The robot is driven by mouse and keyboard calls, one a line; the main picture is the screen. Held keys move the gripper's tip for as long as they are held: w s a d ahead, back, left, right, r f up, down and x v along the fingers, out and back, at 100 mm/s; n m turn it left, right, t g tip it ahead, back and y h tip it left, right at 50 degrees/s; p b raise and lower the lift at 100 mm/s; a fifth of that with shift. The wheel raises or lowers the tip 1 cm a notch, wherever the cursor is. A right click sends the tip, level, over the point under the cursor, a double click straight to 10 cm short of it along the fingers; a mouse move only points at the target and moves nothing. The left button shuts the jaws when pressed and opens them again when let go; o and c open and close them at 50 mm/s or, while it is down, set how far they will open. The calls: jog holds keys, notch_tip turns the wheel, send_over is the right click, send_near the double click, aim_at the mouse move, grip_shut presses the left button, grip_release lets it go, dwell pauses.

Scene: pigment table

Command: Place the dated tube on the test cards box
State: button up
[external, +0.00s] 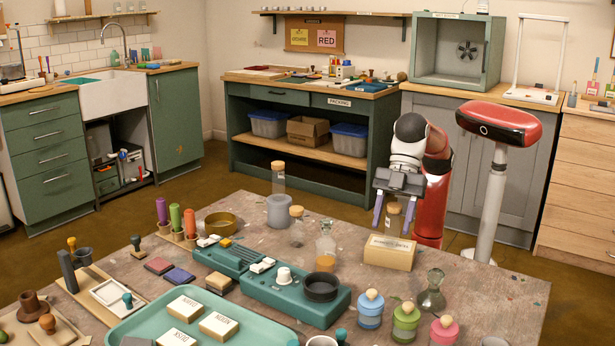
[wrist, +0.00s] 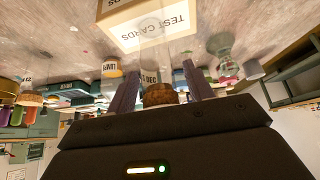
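The dated tube (external: 393,219) is clear glass with a cork; its cork (wrist: 160,94) and a label ending in "DEC" (wrist: 150,75) show in the wrist view. It stands roughly upright between the two fingers of my gripper (external: 396,217), which also shows in the wrist view (wrist: 161,88). A narrow gap seems to show on each side of the tube, so the gripper looks open around it. The tan test cards box (external: 390,254) lies at the tube's lower end, and its lettered face shows in the wrist view (wrist: 125,35). I cannot tell whether tube and box touch.
Another corked tube (external: 297,228) and a glass bottle (external: 326,248) stand left of the box. A flask (external: 432,293) stands front right, and lidded jars (external: 405,325) stand in front. A teal device (external: 290,293) is at front left. The table is bare right of the box.

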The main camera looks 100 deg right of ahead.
jog(key=shift+r, duration=0.1)
jog(key=shift+r, duration=0.25)
jog(key=p+v, duration=0.4)
jog(key=v, duration=0.8)
jog(key=w+d+f+m+t+h, duration=0.1)
jog(key=w+d+f+m, duration=0.15)
jog(key=d+f, duration=0.45)
jog(key=w+d+f+m+t+h, duration=0.1)
jog(key=w+d+f+m+h, duration=0.15)
jog(key=d+f, duration=0.5)
jog(key=s+d+f+m+h, duration=0.1)
jog(key=s+d+f+m, duration=0.1)
jog(key=d+f, duration=0.4)
jog(key=s+d+f+m, duration=0.3)
jog(key=d+f, duration=0.4)
jog(key=f, duration=0.6)
jog(key=shift+s+f+m+h, duration=0.3)
jog(key=shift+s+f+h, duration=0.05)
jog(key=shift+s, duration=0.05)
jog(key=shift+r, duration=0.1)
